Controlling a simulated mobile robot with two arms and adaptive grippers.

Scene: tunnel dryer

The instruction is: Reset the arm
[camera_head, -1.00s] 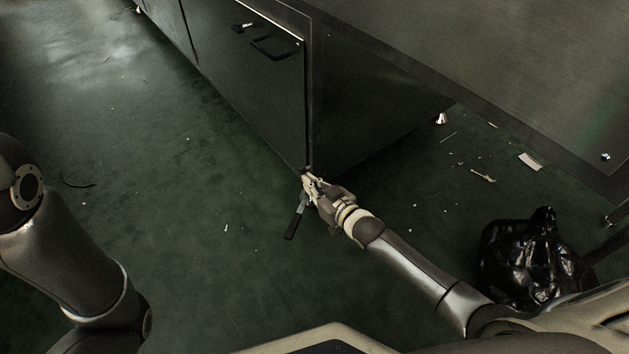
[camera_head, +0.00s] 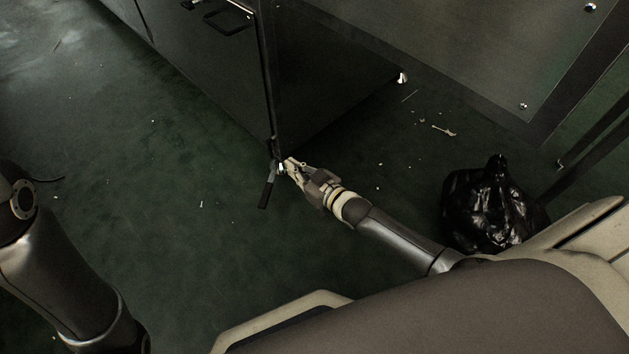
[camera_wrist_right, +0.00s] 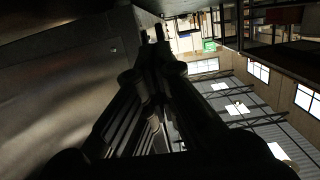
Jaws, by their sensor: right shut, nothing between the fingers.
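My right gripper (camera_head: 287,167) is at the low corner of a dark metal cabinet (camera_head: 208,62) in the head view. Its fingertips are close to a black-handled lever (camera_head: 267,186) that hangs down there; whether they touch it cannot be told. The gripper is shut with nothing between its fingers. In the right wrist view its fingers (camera_wrist_right: 153,35) show dark and close together. My left arm shows at the left edge of the head view, but its gripper is out of the picture.
A black garbage bag (camera_head: 492,207) lies on the floor beside my right arm. A metal panel (camera_head: 490,50) stands at the upper right. Small scraps (camera_head: 444,131) litter the dark green floor.

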